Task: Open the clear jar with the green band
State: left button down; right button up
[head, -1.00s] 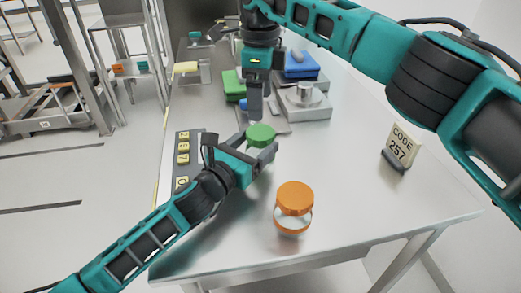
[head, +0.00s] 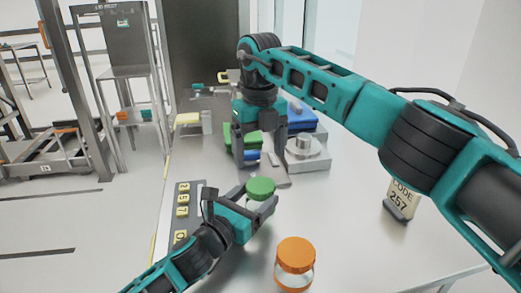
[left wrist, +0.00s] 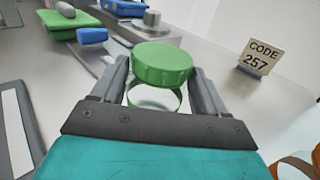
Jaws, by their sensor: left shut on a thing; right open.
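The clear jar with the green band (left wrist: 155,98) stands between the fingers of my left gripper (head: 257,205), which is shut on its body. Its green lid (head: 260,188) sits on top, and it also shows in the left wrist view (left wrist: 163,64). My right gripper (head: 262,158) is open and empty, pointing down behind the jar in the head view, with its two fingers spread apart. It is clear of the lid and does not show in the left wrist view.
A jar with an orange lid (head: 295,255) stands at the near edge. A sign reading CODE 257 (head: 400,200) stands at the right. A panel with yellow labels (head: 183,212) lies at the left. A scale (head: 308,155), blue and green items lie behind.

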aim_at(260, 185)
jog(key=m, duration=0.7)
jog(key=shift+m, duration=0.4)
jog(key=m, duration=0.3)
jog(key=shift+m, duration=0.3)
jog(key=m, duration=0.3)
jog(key=shift+m, duration=0.3)
jog(key=m, duration=0.3)
jog(key=shift+m, duration=0.4)
jog(key=m, duration=0.3)
jog(key=shift+m, duration=0.4)
jog(key=m, duration=0.7)
jog(key=shift+m, duration=0.3)
jog(key=shift+f, duration=4.05)
